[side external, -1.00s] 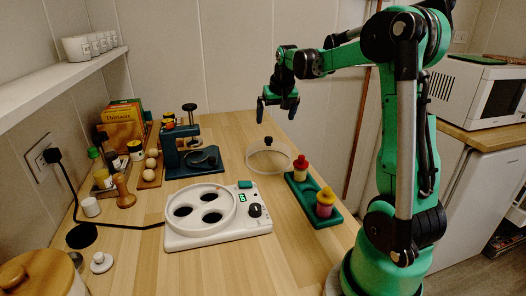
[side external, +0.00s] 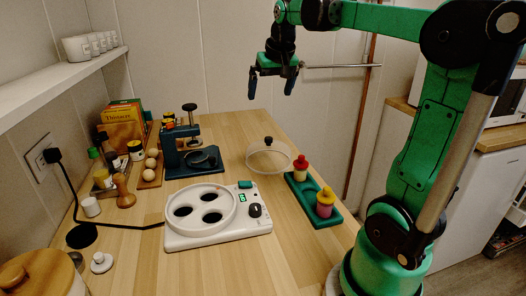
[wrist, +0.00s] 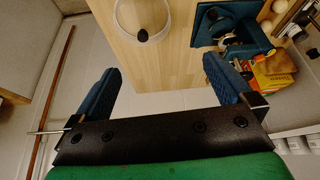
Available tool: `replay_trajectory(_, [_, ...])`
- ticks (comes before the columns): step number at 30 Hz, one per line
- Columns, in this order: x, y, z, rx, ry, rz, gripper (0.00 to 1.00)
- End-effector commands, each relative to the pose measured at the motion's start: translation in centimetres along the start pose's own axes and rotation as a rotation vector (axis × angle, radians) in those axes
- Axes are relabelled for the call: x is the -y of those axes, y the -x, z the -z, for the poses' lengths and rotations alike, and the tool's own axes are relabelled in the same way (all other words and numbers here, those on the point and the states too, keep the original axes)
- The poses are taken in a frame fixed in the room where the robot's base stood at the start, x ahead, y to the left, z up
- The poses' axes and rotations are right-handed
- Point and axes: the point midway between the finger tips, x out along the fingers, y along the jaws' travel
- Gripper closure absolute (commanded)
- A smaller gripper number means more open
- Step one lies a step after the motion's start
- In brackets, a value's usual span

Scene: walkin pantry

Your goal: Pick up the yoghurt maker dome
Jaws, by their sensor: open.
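The yoghurt maker dome (side external: 268,160) is a clear, shallow cover with a dark round knob. It rests on the wooden worktop behind the white yoghurt maker (side external: 217,217), whose round top shows several dark wells. In the wrist view the dome (wrist: 142,17) is at the top, partly cut off by the frame edge, with its knob visible. My gripper (side external: 270,88) is open and empty, well above the worktop near its far end, higher than the dome. In the wrist view my gripper (wrist: 161,90) shows its two blue fingers wide apart, with worktop edge and floor between them.
A green tray (side external: 314,200) with two coloured pots stands right of the yoghurt maker. A blue press-like device (side external: 190,150) stands left of the dome. Eggs, jars and books line the left wall. A shelf with white cups (side external: 92,46) hangs above.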

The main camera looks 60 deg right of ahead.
Motion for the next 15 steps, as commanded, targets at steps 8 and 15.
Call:
replay_trajectory(8, [11.1,-1.1,-11.3,-0.116,0.387,0.207,0.00])
replay_trajectory(15, [14.2,-2.4,-18.3,-0.177,0.575,0.328,0.09])
